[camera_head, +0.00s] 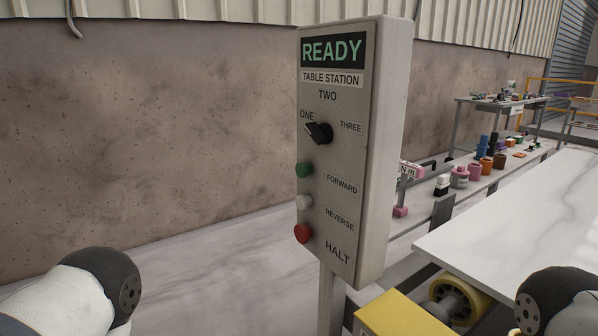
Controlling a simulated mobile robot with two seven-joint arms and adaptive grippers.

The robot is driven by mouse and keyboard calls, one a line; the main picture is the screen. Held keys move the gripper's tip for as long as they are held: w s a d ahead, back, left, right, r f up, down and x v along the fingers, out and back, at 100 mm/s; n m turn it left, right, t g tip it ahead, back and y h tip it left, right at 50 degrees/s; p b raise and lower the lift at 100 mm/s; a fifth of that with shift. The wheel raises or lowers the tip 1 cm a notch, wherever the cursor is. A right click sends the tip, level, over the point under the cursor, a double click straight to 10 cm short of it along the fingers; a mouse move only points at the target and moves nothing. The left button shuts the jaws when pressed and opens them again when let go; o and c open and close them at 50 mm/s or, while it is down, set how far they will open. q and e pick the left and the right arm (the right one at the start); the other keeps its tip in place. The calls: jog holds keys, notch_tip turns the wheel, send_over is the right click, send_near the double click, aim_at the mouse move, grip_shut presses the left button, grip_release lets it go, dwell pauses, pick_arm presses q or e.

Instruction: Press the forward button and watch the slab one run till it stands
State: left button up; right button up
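The grey control box (384,150) stands on a post in the middle, its screen (333,50) reading READY over a TABLE STATION label. A black selector knob (319,133) sits among the marks ONE, TWO and THREE and seems turned toward ONE. Below it are the green button (304,170) beside FORWARD, the white button (304,201) beside REVERSE and the red button (303,233) beside HALT. A pale veined stone slab (520,220) lies flat at the right, partly cut off by the frame. Only parts of my arms show at the bottom corners; neither gripper is in view.
A yellow-hubbed roller (458,298) and a yellow block (402,316) are below the slab's near edge. Behind, a long bench carries several coloured jars (475,171), and another table (500,103) stands farther back. The floor left of the box is clear up to the wall.

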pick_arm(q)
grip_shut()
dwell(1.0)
